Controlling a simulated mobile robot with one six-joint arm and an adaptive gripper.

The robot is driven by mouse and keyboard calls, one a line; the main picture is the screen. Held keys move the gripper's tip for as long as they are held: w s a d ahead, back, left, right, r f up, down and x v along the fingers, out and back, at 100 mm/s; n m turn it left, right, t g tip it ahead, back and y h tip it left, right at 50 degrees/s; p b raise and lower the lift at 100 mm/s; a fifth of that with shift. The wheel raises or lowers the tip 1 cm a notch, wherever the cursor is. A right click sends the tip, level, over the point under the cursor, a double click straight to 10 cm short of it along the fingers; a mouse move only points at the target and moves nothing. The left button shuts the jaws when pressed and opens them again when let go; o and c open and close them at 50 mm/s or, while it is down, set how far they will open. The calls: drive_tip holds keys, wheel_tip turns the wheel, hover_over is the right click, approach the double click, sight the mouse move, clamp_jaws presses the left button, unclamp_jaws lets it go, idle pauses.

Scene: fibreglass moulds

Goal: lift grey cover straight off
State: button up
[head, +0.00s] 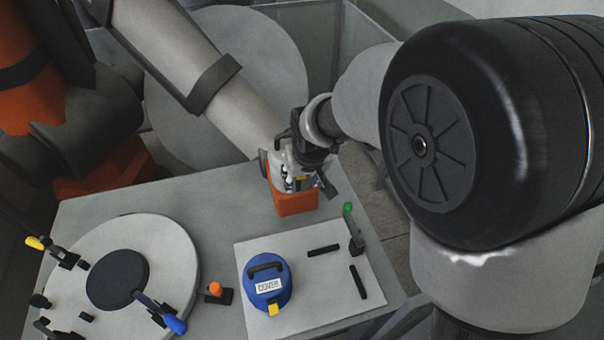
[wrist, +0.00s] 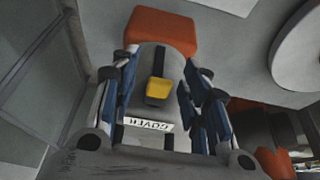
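The grey cover (wrist: 159,60) sits against an orange block (head: 296,200), with a yellow tab (wrist: 158,88) and a white COVER label (wrist: 149,124). In the head view my gripper (head: 297,181) is low over the orange block and largely hides the cover. In the wrist view my gripper (wrist: 160,84) has its fingers spread wide, one on each side of the cover. They look close to its sides; whether they touch cannot be told. The orange block also shows in the wrist view (wrist: 163,28).
A blue cover (head: 267,283) with a dark handle stands on a white board (head: 307,308), with black bars and a green-tipped clamp (head: 352,228). A round mould (head: 165,245) with a dark disc and clamps is at the left. An orange robot (head: 40,90) stands behind.

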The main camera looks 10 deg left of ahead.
clamp_jaws()
idle(0.3)
wheel_tip(320, 180, up, 12)
drive_tip(key=p, duration=0.8)
idle(1.0)
